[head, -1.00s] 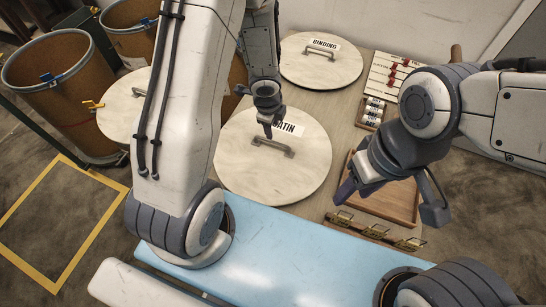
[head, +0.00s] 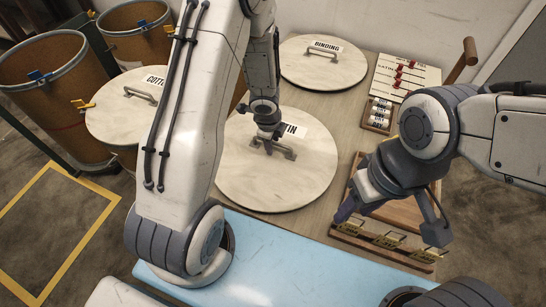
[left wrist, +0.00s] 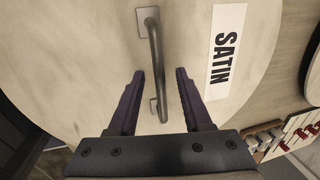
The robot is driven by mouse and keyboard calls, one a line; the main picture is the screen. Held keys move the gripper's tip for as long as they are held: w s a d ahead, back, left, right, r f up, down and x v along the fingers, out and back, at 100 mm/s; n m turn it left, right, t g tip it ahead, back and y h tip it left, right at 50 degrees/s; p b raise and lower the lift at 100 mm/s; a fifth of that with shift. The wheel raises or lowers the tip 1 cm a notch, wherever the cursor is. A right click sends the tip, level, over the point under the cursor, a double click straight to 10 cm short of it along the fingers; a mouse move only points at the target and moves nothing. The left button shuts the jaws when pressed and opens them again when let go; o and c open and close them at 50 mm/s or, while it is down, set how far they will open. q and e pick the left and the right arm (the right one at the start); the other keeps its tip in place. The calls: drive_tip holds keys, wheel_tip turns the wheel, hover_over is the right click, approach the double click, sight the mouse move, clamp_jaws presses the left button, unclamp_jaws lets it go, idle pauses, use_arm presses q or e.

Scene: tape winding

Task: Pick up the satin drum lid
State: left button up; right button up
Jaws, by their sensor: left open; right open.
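The satin drum lid (head: 285,185) is a pale round disc lying on the table, with a metal bar handle and a white label partly hidden by my left gripper in the head view. In the left wrist view the lid (left wrist: 85,65) fills much of the frame, its label reads SATIN, and its handle (left wrist: 156,60) runs up from between my fingers. My left gripper (head: 267,145) is open over the handle, with one finger on each side; I cannot tell if they touch it. My right gripper (head: 390,228) is open and empty above the table's right part.
The binding lid (head: 322,70) lies at the back and the cotton lid (head: 115,110) at the left. Open drums (head: 50,90) stand at far left. A wooden tray (head: 400,215), a rack with brass clips (head: 385,240), small rolls (head: 379,113) and a labelled board (head: 405,75) occupy the right.

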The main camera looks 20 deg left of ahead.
use_arm(q)
clamp_jaws()
idle(1.4)
